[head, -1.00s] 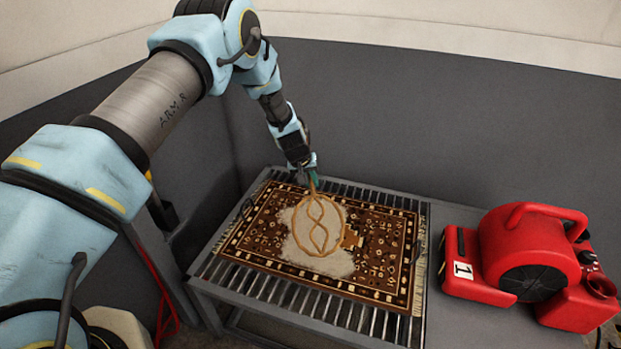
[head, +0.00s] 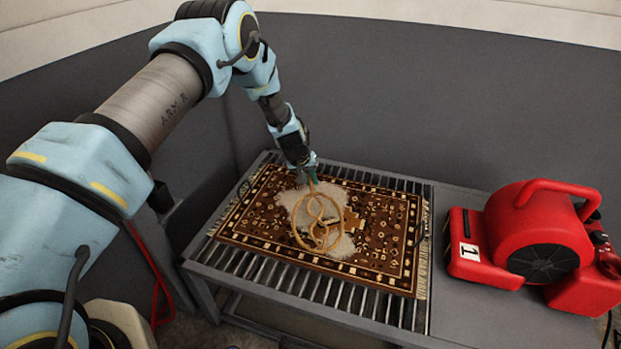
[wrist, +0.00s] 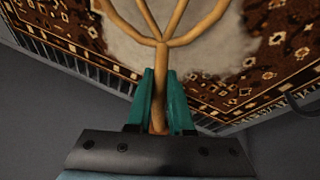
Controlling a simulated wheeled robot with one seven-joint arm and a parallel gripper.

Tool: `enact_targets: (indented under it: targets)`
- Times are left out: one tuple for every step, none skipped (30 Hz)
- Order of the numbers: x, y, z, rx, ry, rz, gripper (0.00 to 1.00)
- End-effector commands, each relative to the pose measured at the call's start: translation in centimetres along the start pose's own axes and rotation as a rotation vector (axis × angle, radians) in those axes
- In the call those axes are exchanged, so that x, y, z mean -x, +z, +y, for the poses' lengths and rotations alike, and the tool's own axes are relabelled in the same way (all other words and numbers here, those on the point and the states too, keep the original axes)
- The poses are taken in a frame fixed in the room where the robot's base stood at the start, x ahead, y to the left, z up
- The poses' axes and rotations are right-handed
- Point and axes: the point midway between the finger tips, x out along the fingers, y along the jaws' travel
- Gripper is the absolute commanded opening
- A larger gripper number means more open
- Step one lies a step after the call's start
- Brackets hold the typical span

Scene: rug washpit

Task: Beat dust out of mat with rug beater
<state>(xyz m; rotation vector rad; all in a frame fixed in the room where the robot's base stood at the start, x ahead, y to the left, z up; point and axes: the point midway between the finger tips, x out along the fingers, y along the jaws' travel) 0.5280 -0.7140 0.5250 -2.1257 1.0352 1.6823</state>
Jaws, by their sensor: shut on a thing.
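The mat (head: 383,240) is brown with a cream pattern and fringed ends, and lies flat on a slatted grate. A pale dusty patch (head: 338,251) covers its middle. The rug beater (head: 294,219) is a looped tan cane head on a handle, seen over the pale patch; I cannot tell whether it touches the mat. My gripper (head: 311,177) is at the mat's far edge, shut on the beater's handle. In the wrist view, the teal fingers (wrist: 160,95) close around the handle (wrist: 161,80), with the head's loops running out over the patch.
A red blower (head: 535,235) marked 1 stands on the solid bench top (head: 470,303) to the right of the grate. Grey walls (head: 400,110) close in behind the bench. Bare slats (head: 300,295) show along the mat's near side.

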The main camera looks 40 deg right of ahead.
Motion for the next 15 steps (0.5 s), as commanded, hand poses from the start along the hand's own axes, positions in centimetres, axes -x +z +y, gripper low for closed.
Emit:
enact_targets:
  targets:
    - [-1.19,0.43,-0.26,0.001,0.001,-0.001,0.00]
    - [-1.28,0.47,-0.28,0.001,0.001,-0.001,0.00]
    - [-1.28,0.47,-0.27,0.001,0.001,-0.001,0.00]
    - [-1.21,0.45,-0.25,0.001,0.001,-0.001,0.00]
    - [-1.12,0.42,-0.22,0.001,0.001,-0.001,0.00]
    - [-1.05,0.41,-0.21,0.001,0.001,-0.001,0.00]
    - [-1.04,0.41,-0.21,0.001,0.001,-0.001,0.00]
    - [-1.03,0.42,-0.21,0.001,0.001,-0.001,0.00]
    - [-1.02,0.41,-0.21,0.001,0.001,-0.001,0.00]
    - [-1.01,0.41,-0.21,0.001,0.001,-0.001,0.00]
    - [-0.98,0.39,-0.20,0.001,0.001,-0.001,0.00]
    - [-0.88,0.35,-0.17,0.000,0.001,-0.001,0.00]
    - [-0.76,0.30,-0.14,0.000,0.001,-0.001,0.00]
    - [-0.59,0.24,-0.10,0.000,0.001,-0.001,0.00]
    - [-0.30,0.13,-0.02,0.000,0.001,0.000,0.00]
